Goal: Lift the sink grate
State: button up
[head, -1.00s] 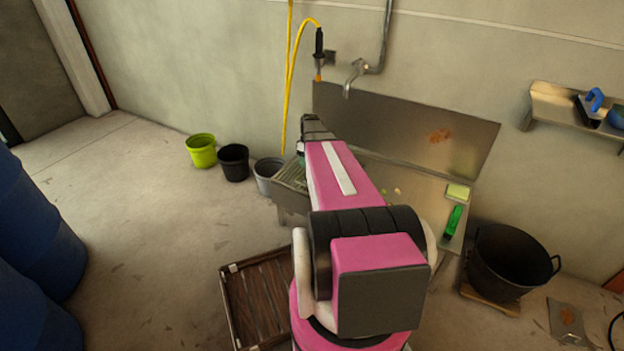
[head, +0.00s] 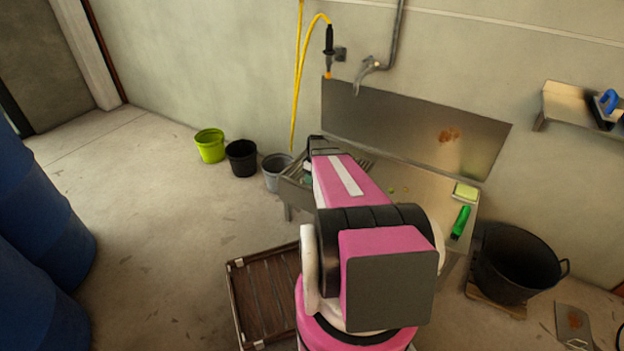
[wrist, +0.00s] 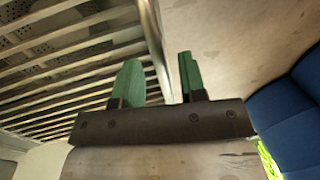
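The sink grate (wrist: 60,75) has pale parallel slats and fills the upper left of the wrist view. In the head view its slats show in the left part of the sink, mostly hidden behind my arm. My gripper (wrist: 160,66) has two green fingers, set apart with a clear gap between them. A shiny metal edge (wrist: 151,35) runs down toward this gap; I cannot tell whether it lies between the fingers or beyond them. The left finger overlaps the slats in the picture; contact cannot be told.
The steel sink counter (head: 425,200) holds a yellow sponge (head: 466,191) and a green brush (head: 461,222). A tap (head: 368,70) and yellow hose (head: 299,80) are above. Several buckets (head: 242,158) stand left, a black tub (head: 515,265) right. Blue barrels (head: 40,220) stand far left.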

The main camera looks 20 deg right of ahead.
grip_shut()
jog(key=shift+r, duration=0.1)
